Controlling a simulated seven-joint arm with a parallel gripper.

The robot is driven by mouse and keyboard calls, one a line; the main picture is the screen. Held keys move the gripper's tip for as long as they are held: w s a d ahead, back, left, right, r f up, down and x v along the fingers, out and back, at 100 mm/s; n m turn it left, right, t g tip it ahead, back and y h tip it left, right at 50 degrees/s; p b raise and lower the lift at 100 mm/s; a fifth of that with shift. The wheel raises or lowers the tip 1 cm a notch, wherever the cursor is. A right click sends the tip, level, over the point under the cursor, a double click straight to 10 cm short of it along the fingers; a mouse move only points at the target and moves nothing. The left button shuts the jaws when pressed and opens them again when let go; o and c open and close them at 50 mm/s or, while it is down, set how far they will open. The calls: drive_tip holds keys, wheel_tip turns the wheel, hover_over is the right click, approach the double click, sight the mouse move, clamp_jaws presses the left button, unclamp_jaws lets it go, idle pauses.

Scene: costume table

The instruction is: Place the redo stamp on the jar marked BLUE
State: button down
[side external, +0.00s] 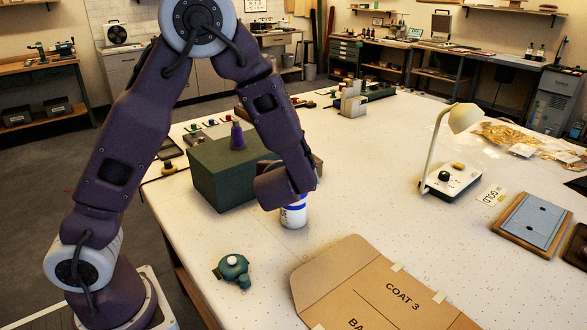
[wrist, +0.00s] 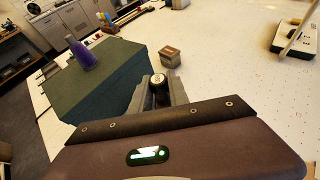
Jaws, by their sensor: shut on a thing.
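My gripper (wrist: 158,88) is shut on a small dark stamp (wrist: 158,78) with a rounded, pale-topped knob. Its lettering is not readable, so I cannot confirm that it is the redo stamp. In the side view, my gripper (side external: 287,190) is low over a white jar (side external: 294,216) with a blue band. The jar's upper part is hidden behind the hand, and its marking is too small to read. The side view hides the fingertips and the stamp, so I cannot tell whether the stamp touches the jar. The jar does not show clearly in the wrist view.
A dark green box (side external: 220,180) with a purple bottle (side external: 238,136) on it stands close left of the gripper. A teal tool (side external: 233,268) and an open cardboard folder (side external: 375,290) lie in front. A white lamp (side external: 450,178) stands right. The table between is clear.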

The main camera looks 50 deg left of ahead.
drive_tip(key=c, duration=1.3)
unclamp_jaws()
drive_tip(key=shift+f, duration=0.1)
drive_tip(key=shift+o, duration=0.2)
